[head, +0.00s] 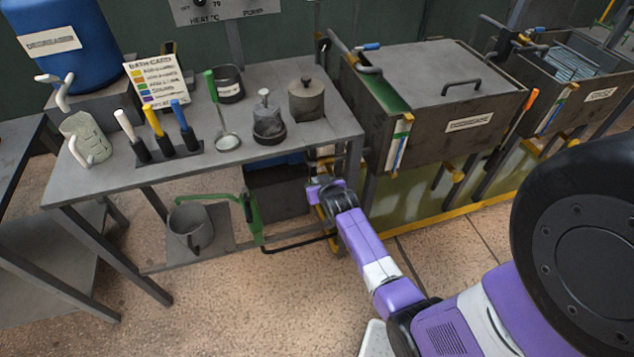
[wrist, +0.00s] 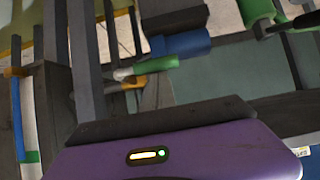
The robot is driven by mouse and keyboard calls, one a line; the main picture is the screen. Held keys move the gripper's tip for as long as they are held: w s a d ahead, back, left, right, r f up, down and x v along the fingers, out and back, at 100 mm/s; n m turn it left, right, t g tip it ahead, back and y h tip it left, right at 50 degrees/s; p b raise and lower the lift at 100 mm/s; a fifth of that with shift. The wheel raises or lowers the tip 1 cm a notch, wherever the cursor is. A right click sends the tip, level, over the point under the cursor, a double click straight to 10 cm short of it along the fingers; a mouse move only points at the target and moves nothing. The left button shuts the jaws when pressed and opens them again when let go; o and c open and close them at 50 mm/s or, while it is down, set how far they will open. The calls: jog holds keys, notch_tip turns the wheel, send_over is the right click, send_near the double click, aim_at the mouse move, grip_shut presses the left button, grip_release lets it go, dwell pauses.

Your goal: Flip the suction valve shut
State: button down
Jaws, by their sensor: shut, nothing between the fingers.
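My gripper (head: 322,192) is low beside the right end of the workbench, near the pipework under its edge. In the wrist view its shut fingers (wrist: 156,94) are empty. Just beyond them is a small green lever-like piece with a pale end (wrist: 146,68), which may be the suction valve's handle; I cannot tell whether it touches the fingers. A blue cylinder (wrist: 181,44) lies just past it. In the head view the valve is not clear, as my gripper and the bench leg crowd that spot.
A green hand pump (head: 251,213) and grey bucket (head: 190,228) are on the lower shelf. A dark hose (head: 298,244) runs from the pump towards my gripper. The workbench (head: 280,78) holds tools and pots. Grey tanks (head: 425,130) stand to the right. Open floor (head: 290,300) lies in front.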

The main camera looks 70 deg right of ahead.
jog(key=shift+f, duration=0.15)
dwell(0.3)
notch_tip(320, 180, down, 10)
jog(key=s+d+n+g+h+b, duration=0.2)
jog(key=n+g+h+b, duration=0.3)
jog(key=b, duration=2.4)
jog(key=shift+s+f+n+h, duration=0.25)
jog(key=shift+n+h, duration=1.55)
jog(key=shift+n, duration=1)
jog(key=shift+s+d, duration=0.15)
